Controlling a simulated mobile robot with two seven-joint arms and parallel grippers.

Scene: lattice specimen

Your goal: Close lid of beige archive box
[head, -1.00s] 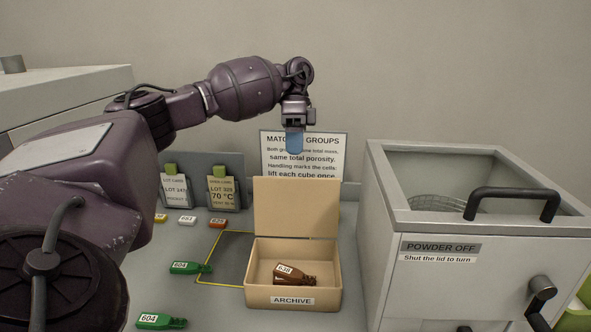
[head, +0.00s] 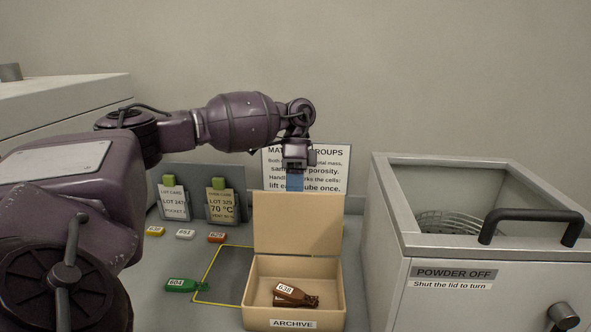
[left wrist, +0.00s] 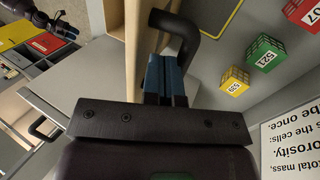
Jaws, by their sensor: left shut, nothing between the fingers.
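The beige archive box (head: 336,285) stands on the counter, its lid (head: 297,225) raised upright along the back edge. The lid also shows nearly edge-on in the left wrist view (left wrist: 115,20). A brown tagged piece marked 638 (head: 296,295) lies inside the box. My left gripper (head: 294,183) is shut and empty, its blue fingers (left wrist: 165,80) pointing down at the lid's top edge, partly hidden behind it. I cannot tell whether they touch. My right gripper (left wrist: 62,30) seems to show small in the left wrist view's top left corner; its jaws are unclear.
A grey powder machine (head: 400,250) with a black handle stands close on the right. A notice (head: 335,160) stands behind the lid. Left of the box are a yellow-outlined dark pad (head: 228,275), a green tagged piece (head: 183,285) and small coloured cubes (head: 185,235).

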